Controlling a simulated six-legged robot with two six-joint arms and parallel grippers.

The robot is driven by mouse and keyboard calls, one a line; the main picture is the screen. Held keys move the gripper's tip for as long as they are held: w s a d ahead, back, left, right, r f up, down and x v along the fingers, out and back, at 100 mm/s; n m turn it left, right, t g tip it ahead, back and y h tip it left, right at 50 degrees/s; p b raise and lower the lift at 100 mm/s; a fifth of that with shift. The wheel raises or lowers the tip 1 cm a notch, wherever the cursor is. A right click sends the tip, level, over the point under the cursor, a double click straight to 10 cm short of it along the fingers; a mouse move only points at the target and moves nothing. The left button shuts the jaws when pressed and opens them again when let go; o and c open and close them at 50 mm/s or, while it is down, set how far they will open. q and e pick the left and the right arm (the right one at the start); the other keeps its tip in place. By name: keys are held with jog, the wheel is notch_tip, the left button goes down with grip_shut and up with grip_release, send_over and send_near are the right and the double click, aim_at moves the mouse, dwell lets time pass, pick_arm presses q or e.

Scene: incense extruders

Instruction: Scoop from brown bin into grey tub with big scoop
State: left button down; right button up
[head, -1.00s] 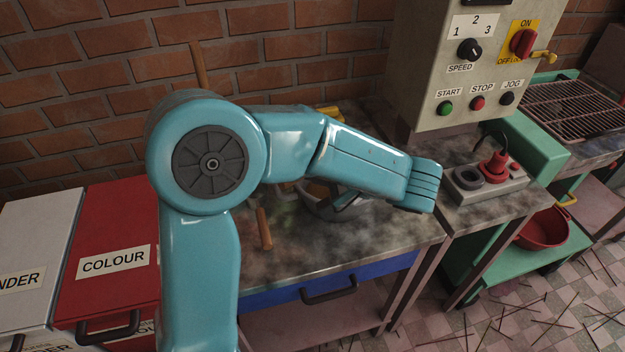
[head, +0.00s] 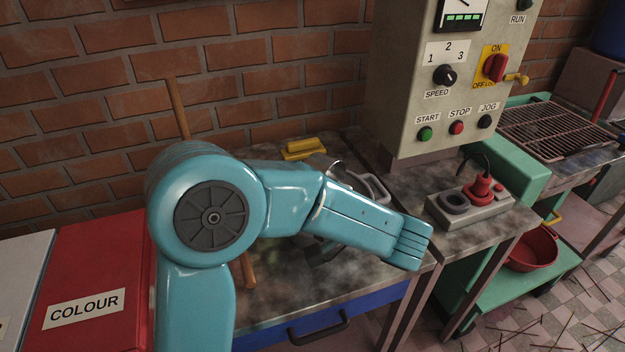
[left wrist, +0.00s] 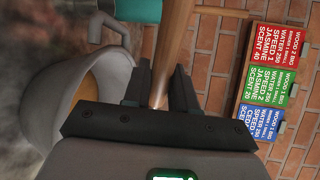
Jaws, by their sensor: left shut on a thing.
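My left arm crosses the middle of the head view and hides its own gripper there. In the left wrist view my left gripper (left wrist: 160,92) is shut on a brown wooden handle (left wrist: 175,45). I cannot see a scoop bowl, so whether this is the big scoop cannot be told. A grey, round vessel with a looped handle, apparently the grey tub (left wrist: 60,85), stands beside the gripper, with orange-brown colour inside its rim. In the head view its upper part (head: 345,174) shows behind my arm. The brown bin is not visible. My right gripper is not in view.
A red COLOUR bin (head: 95,270) stands left of the worktable (head: 285,295). A brown handle (head: 248,270) and a yellow object (head: 303,148) are on the table. A long pole (head: 178,108) leans by the wall. The control box (head: 450,90) stands right.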

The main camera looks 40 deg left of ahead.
pick_arm(q)
jog(key=shift+r, duration=0.15)
notch_tip(320, 180, up, 3)
jog(key=h+p, duration=0.3)
jog(key=p, duration=0.1)
jog(key=h+p, duration=0.4)
jog(key=shift+s+a+r, duration=0.1)
jog(key=shift+s+a, duration=0.05)
jog(key=h+p, duration=0.6)
jog(key=r+h+p, duration=0.1)
jog(key=h+p, duration=0.2)
jog(key=shift+t+h+p, duration=0.35)
jog(key=shift+t+h, duration=0.05)
jog(key=shift+f+h, duration=0.1)
jog(key=shift+h, duration=0.3)
jog(key=shift+w+f, duration=0.15)
jog(key=shift+w, duration=0.05)
jog(key=shift+d, duration=0.3)
